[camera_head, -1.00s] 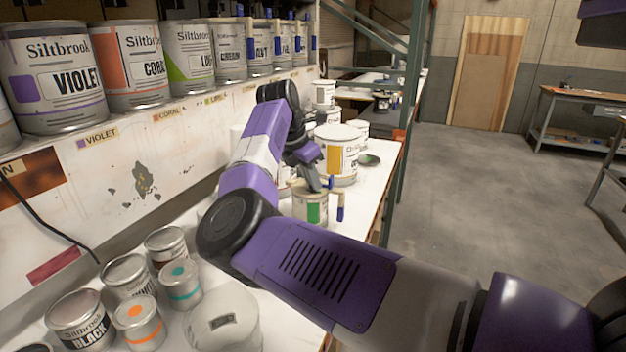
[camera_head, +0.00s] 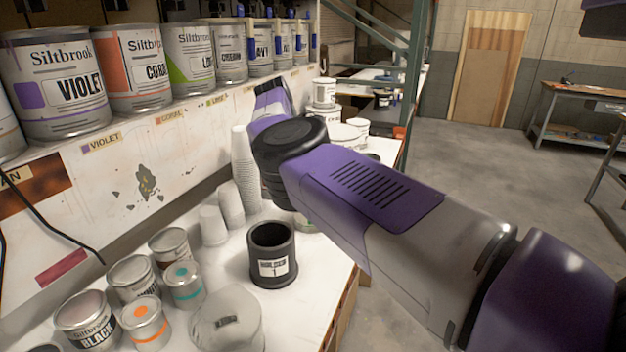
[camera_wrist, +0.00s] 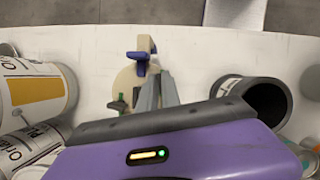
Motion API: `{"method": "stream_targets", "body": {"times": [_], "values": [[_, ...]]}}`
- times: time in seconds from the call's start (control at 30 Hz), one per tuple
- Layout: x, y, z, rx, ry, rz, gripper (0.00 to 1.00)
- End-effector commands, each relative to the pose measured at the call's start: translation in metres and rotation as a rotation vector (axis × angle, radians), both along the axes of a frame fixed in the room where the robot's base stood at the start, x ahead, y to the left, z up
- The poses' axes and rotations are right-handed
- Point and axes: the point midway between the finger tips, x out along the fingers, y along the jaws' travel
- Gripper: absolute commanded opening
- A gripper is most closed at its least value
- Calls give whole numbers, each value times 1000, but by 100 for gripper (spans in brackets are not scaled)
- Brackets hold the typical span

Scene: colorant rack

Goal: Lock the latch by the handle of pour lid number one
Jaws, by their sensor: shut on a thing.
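In the wrist view, a cream pour lid (camera_wrist: 128,80) with a blue latch or handle part (camera_wrist: 139,56) lies beyond my fingers. A small green part (camera_wrist: 118,103) shows at its near left. My gripper (camera_wrist: 156,88) has its grey fingers close together against the right side of the lid, shut on it. Which part they grip is hidden. In the head view, my arm covers the gripper and lid. I cannot read the lid's number.
A black holder labelled 1 (camera_head: 272,262) stands on the white bench, and a black cylinder (camera_wrist: 268,98) is right of my fingers. Stacked cups (camera_head: 246,170), small cans (camera_head: 145,322) and a round pale container (camera_head: 227,325) stand nearby. Large cans line the shelf (camera_head: 140,70).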

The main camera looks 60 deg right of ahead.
Motion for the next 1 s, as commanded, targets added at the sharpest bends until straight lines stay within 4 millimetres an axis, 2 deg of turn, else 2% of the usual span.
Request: {"method": "stream_targets", "body": {"times": [0.67,0.7,0.8,1.0], "values": [[0,0,0,0,0,-69,0],[0,0,0,0,0,-69,10],[0,0,0,0,0,-68,29],[0,0,0,0,0,-68,30]]}}
